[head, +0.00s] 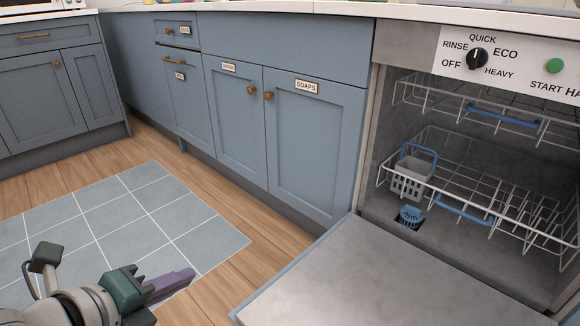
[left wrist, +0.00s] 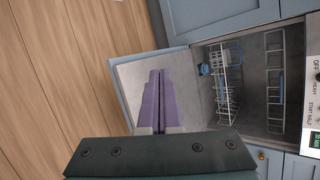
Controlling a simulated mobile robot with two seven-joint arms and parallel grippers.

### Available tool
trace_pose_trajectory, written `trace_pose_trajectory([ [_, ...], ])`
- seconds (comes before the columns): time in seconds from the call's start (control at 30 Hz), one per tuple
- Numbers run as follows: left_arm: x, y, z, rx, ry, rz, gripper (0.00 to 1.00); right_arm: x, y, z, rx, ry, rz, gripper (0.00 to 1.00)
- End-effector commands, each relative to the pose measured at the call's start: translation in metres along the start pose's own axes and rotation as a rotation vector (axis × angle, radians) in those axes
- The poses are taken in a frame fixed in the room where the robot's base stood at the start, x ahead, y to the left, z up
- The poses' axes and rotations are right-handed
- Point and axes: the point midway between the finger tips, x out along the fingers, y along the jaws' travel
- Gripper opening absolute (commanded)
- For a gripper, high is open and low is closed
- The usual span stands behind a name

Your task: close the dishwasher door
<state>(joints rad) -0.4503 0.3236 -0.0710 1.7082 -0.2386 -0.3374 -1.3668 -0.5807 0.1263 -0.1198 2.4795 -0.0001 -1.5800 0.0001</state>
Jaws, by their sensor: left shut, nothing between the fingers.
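The dishwasher door (head: 390,285) is folded down open, its grey inner face up, at the lower right of the head view. It also shows in the left wrist view (left wrist: 137,82). The dishwasher's inside (head: 380,150) is exposed, with an upper rack (head: 430,98) and a lower rack (head: 450,180) inside the tub. My left gripper (head: 190,277) is left of the door, apart from it in the head view. Its purple fingers (left wrist: 158,100) are together and empty, and overlap the door in the left wrist view. My right gripper is not in view.
A grey cutlery basket (head: 410,182) sits in the lower rack, above a blue filter cap (head: 410,216). A control panel with a dial (head: 477,58) is above the opening. Blue cupboards (head: 310,150) line the wall. Wooden floor and a tiled mat (head: 130,215) lie clear left of the door.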

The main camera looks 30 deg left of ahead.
Motion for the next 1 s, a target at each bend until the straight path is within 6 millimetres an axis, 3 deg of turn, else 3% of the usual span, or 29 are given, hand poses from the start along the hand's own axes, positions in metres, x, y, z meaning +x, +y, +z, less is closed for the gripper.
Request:
trace_pose_trajectory([
  [0.03, 0.031, 0.038, -0.011, 0.098, 0.001, -0.027, 0.0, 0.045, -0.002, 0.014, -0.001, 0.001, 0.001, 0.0],
  [0.3, 0.108, 0.133, -0.039, 0.642, 0.007, -0.204, 0.0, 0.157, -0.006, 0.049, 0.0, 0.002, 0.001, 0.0],
  [0.5, 0.152, 0.203, -0.061, 1.018, -0.005, -0.338, 0.0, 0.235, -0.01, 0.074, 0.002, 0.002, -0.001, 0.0],
  [0.7, 0.171, 0.243, -0.075, 1.262, -0.023, -0.441, 0.0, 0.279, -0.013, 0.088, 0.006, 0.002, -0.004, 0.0],
  [0.83, 0.173, 0.25, -0.078, 1.327, -0.031, -0.472, 0.0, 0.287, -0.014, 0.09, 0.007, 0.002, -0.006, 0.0],
  [1.0, 0.184, 0.245, -0.082, 1.34, -0.034, -0.482, 0.0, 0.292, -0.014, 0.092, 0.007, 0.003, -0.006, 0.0],
])
